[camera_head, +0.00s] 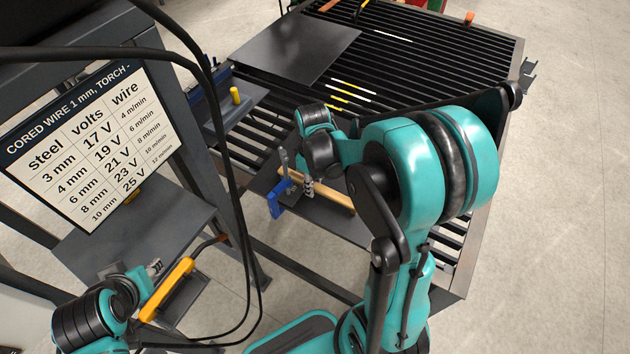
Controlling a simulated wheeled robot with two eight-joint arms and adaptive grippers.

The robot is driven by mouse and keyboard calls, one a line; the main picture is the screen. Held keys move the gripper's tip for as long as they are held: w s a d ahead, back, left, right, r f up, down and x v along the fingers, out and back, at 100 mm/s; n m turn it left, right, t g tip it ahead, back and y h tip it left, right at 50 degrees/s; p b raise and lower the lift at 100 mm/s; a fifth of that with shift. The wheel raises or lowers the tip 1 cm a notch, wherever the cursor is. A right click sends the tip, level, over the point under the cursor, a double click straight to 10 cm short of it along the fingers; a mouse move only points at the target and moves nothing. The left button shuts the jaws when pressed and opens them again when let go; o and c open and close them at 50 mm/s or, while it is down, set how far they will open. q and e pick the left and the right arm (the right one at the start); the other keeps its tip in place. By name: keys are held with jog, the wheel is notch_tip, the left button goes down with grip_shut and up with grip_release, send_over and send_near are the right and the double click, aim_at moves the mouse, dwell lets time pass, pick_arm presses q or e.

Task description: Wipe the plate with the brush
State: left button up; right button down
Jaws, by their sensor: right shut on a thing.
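A thin wooden handle (332,195), which looks like the brush, lies level or nearly so at the table's near side. My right gripper (298,180) is at its left end and shut on it. The brush's bristles cannot be made out. A dark flat plate (264,182) lies under and beside this gripper, partly covered by it and by my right arm. A larger dark plate (300,45) lies on the far left of the slatted table. My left gripper (152,268) is low at the left, apart from the table; its fingers are too small to read.
The slatted table (440,60) has thin bars with gaps. A blue clamp (276,200) stands close to my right gripper. A yellow knob (235,96) stands on a grey block. A settings sign (95,140), hanging cables (225,150) and an orange-yellow bar (167,287) are at left.

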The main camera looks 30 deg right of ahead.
jog(key=shift+r, duration=0.1)
notch_tip(320, 180, up, 6)
jog(key=p, duration=0.4)
jog(key=shift+p, duration=0.4)
notch_tip(320, 180, up, 3)
jog(key=shift+f+p, duration=0.1)
jog(key=shift+p, duration=1.1)
